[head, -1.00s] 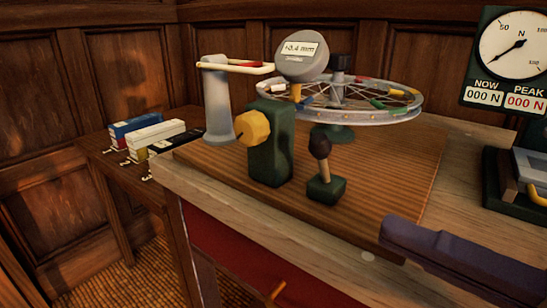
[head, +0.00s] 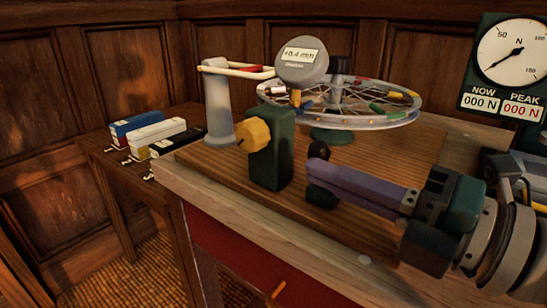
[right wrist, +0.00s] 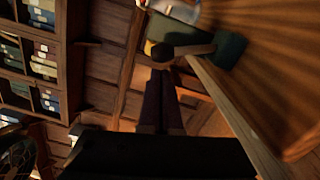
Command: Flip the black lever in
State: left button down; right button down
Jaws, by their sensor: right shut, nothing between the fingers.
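The black lever has a dark round knob (head: 319,150) and a dark green base (head: 321,196) on the wooden board, in front of the wheel. My right gripper (head: 313,173) comes in from the right with its purple fingers shut and empty. It covers the lever's stick in the head view, with its tips just below the knob. In the right wrist view the knob (right wrist: 162,53), pale stick (right wrist: 190,49) and green base (right wrist: 230,48) lie just beyond the fingertips (right wrist: 162,72). Whether they touch I cannot tell. My left gripper is not in view.
A green post with a yellow knob (head: 253,134) stands left of the lever. Behind are a spoked wheel (head: 375,122), a round gauge (head: 301,60) and a grey post (head: 219,112). A force dial (head: 511,52) is at the right. The board's front left is clear.

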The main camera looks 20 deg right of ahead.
jog(key=shift+r, duration=0.1)
jog(key=shift+w+d+r+m+p, duration=0.1)
jog(key=shift+d+m+p, duration=0.05)
jog(key=shift+m+p, duration=0.3)
jog(key=shift+w+d+r+m+p, duration=0.15)
jog(key=shift+m+p, duration=0.1)
jog(key=shift+p, duration=0.15)
jog(key=shift+w+d+r+m+p, duration=0.1)
jog(key=shift+d+r+m+p, duration=0.1)
jog(key=shift+r+m+p, duration=0.3)
jog(key=m+p, duration=0.1)
jog(key=w+d+m+p, duration=0.1)
jog(key=shift+d+r+p, duration=0.1)
jog(key=shift+r+p, duration=0.2)
jog(key=shift+p, duration=0.05)
jog(key=shift+w+d+m+g+p, duration=0.15)
jog(key=shift+w+d+m+p, duration=0.3)
jog(key=shift+m, duration=0.45)
jog(key=shift+w+d+m+g+p, duration=0.1)
jog(key=shift+w+d+m+p, duration=0.3)
jog(key=shift+m, duration=0.5)
jog(key=shift+w+d+m+g+p, duration=0.15)
jog(key=shift+w+d+m+p, duration=0.15)
jog(key=shift+d+m, duration=0.45)
jog(key=shift+m, duration=0.35)
jog(key=shift+w, duration=0.1)
